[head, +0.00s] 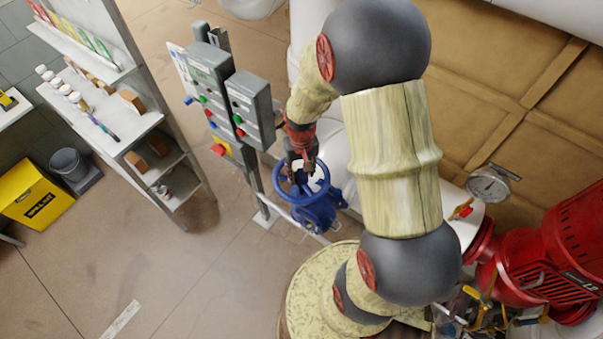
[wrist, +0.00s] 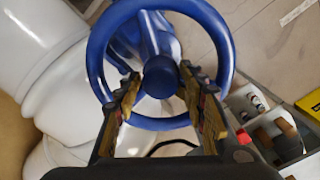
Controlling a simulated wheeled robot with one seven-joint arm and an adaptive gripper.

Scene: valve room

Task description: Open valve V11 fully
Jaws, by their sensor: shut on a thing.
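The blue valve (head: 318,210) stands on a white pipe behind my arm, with a round blue handwheel (head: 280,190) on top. No V11 label is readable on it. In the wrist view the handwheel (wrist: 98,52) fills the upper middle, with its round hub (wrist: 160,76) near the centre. My gripper (head: 300,168) reaches down at the wheel from above. In the wrist view its two fingers (wrist: 160,88) lie on either side of the hub, inside the rim, and are shut on the handwheel. The exact contact points are hard to see.
Control boxes with coloured buttons (head: 213,75) stand on posts close to the left of the wheel. A grey shelf (head: 120,140) stands farther left, near a yellow bin (head: 35,195). A red machine (head: 550,255) and a gauge (head: 488,185) are at right. Floor at lower left is clear.

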